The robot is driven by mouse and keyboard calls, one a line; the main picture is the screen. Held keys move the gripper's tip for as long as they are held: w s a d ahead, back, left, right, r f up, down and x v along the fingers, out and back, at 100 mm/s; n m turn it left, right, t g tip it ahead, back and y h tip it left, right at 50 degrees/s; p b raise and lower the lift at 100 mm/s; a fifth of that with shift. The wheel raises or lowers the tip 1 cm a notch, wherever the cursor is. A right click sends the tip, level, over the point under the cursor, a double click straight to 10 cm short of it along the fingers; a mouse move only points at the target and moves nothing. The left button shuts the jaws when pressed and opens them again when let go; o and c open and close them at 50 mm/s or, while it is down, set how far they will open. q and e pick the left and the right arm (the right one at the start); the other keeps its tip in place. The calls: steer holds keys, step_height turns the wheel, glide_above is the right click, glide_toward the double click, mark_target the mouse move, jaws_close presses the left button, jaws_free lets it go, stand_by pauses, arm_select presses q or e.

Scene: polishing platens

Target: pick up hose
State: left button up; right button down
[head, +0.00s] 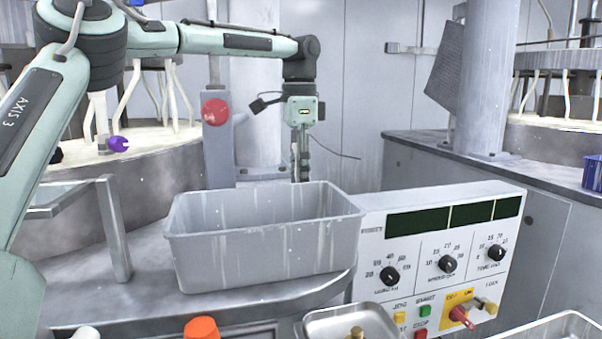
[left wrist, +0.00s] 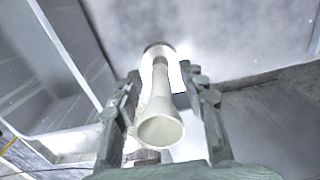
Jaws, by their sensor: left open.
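A white hose-like tube with a flared, open end (left wrist: 161,128) shows in the left wrist view. It lies between the two fingers of my left gripper (left wrist: 160,80), with a visible gap on each side. In the head view my left gripper (head: 300,158) points down behind the grey bin. Its fingertips are hidden by the bin's rim, and I cannot make out the tube there. Other white hoses (head: 180,92) hang at the machine on the back left. My right gripper is not in view.
The grey bin (head: 240,258) stands on the metal bench in front of my left gripper. A control panel (head: 440,250) with knobs is to its right. A post with a red button (head: 215,112) stands behind the bin. An orange cap (head: 201,328) and metal trays are in front.

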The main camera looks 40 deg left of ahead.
arm_select(q)
steer(key=shift+c, duration=0.4)
jaws_close()
